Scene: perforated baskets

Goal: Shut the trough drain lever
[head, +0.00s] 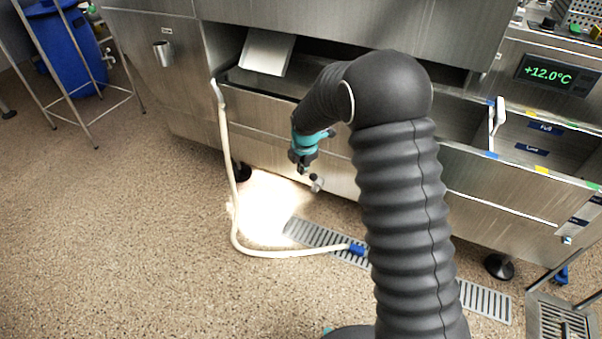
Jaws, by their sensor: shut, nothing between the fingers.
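My gripper (303,170), below a teal wrist, is shut and empty. It appears just above and left of this fitting; I cannot tell whether they touch. My dark arm hides part of the trough front.
A cream hose (230,170) hangs from the trough's left end and curves over the floor to a blue end piece (357,249) at the floor grate (310,233). A blue bin (65,50) stands at the left behind a metal frame. Open floor lies at left.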

